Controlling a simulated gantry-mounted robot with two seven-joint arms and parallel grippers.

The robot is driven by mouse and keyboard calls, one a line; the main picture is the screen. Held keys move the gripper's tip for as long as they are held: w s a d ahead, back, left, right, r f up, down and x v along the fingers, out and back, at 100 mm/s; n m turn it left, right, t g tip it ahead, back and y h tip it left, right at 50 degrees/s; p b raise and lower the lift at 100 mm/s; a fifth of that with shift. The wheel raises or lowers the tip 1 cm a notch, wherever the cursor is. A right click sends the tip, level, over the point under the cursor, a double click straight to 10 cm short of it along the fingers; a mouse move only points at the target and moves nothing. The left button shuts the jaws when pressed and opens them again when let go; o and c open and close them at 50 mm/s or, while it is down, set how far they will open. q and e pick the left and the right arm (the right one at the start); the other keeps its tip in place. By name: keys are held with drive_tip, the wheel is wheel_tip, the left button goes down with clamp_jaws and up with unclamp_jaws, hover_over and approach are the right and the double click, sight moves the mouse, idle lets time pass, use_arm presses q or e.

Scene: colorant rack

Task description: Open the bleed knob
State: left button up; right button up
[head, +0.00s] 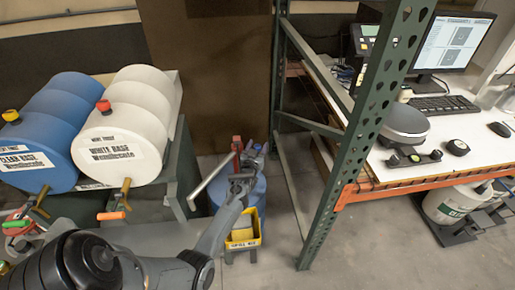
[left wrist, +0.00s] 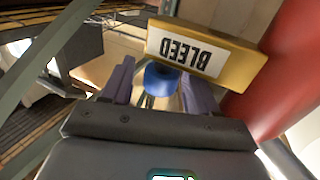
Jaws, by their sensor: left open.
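In the left wrist view a yellow block (left wrist: 250,66) carries a white label reading BLEED, upside down in the picture. A round blue knob (left wrist: 161,79) shows just below the block. My left gripper (left wrist: 160,84) is open, with one purple finger on each side of the knob. I cannot tell whether either finger touches it. In the head view my left gripper (head: 241,181) is at the blue drum, beside a red upright part (head: 237,146); the knob cannot be made out there. My right gripper is not in view.
A red cylinder (left wrist: 279,70) stands close on the right in the wrist view. In the head view a blue drum (head: 256,192) and yellow bin (head: 243,236) stand below the gripper. White (head: 143,95) and blue (head: 60,97) barrels are left; a green rack post (head: 363,130) is right.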

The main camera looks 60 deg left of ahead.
use_arm(q)
drive_tip(key=shift+c, duration=0.2)
drive_tip(key=c, duration=0.9)
